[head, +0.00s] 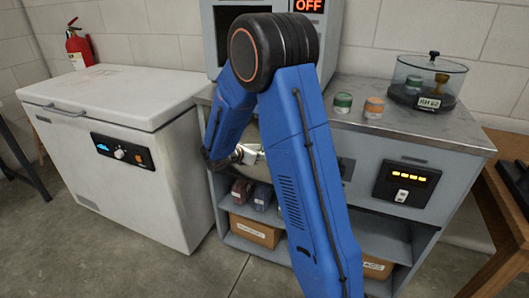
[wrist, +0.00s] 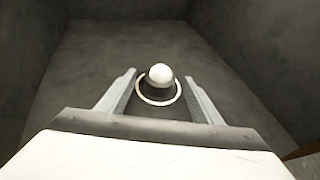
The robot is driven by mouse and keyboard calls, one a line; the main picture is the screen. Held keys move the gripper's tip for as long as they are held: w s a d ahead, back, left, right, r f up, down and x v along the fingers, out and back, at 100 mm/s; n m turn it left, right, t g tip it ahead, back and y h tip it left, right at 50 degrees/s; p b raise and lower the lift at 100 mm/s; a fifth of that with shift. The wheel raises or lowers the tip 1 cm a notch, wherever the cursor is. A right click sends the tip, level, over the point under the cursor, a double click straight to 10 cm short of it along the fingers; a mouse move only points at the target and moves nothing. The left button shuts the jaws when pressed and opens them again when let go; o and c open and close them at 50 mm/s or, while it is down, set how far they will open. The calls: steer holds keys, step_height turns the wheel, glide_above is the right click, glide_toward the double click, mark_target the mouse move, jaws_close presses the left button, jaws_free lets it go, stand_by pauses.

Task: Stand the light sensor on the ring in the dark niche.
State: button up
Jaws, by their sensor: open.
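The light sensor (wrist: 159,76), a dark round body with a white dome on top, stands upright in the wrist view. It is inside the white ring (wrist: 144,98) marked on the floor of the dark grey niche (wrist: 85,60). My gripper (wrist: 160,92) is open, with one finger on each side of the sensor and a visible gap to each finger. In the head view my blue arm hides the niche's inside, the sensor and most of my gripper.
A white chest freezer (head: 120,110) stands left of the grey cabinet. Niche walls surround my gripper.

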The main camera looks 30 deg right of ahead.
steer(key=v, duration=1)
steer(key=shift+a+r, duration=0.1)
steer(key=shift+s+r, duration=0.15)
steer(key=shift+s, duration=0.05)
steer(key=s+d+r+m+g+y, duration=0.1)
steer(key=s+r+m+g+y, duration=0.3)
steer(key=s, duration=0.6)
steer(key=s+d+r+m+t+y, duration=0.1)
steer(key=s+r+m, duration=0.1)
steer(key=s+m, duration=0.65)
steer(key=s+a+r+m+t+y, duration=0.1)
steer(key=s+a+m+y, duration=0.3)
steer(key=s, duration=0.5)
steer(key=s+a+r+m+t+y, duration=0.1)
steer(key=s+a+m+t+y, duration=0.1)
steer(key=s+a+m, duration=0.3)
steer(key=shift+s+a+t+y, duration=0.35)
steer(key=shift+s+y, duration=0.55)
steer(key=shift+s, duration=1.25)
